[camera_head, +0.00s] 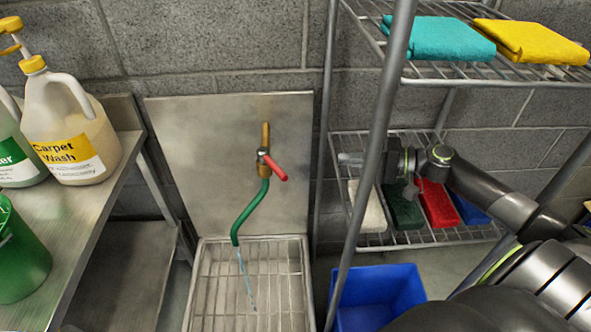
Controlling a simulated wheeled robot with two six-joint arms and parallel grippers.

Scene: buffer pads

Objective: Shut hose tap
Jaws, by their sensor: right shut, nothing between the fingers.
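The hose tap (263,168) is a brass tap on a metal back plate, with a red lever handle (274,167) that slants down to the right. A green hose (249,210) hangs from it, and a thin stream of water (245,280) runs from its end into the grated sink (208,285). My right gripper (348,159) is shut and empty. My left gripper is not in view.
A grey shelf post (374,150) stands beside my right gripper. The wire rack (455,240) holds several coloured pads, with folded cloths (437,38) above. A blue bin (378,297) is below. A steel bench (75,225) with jugs (68,125) and a green bucket (20,255) is at left.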

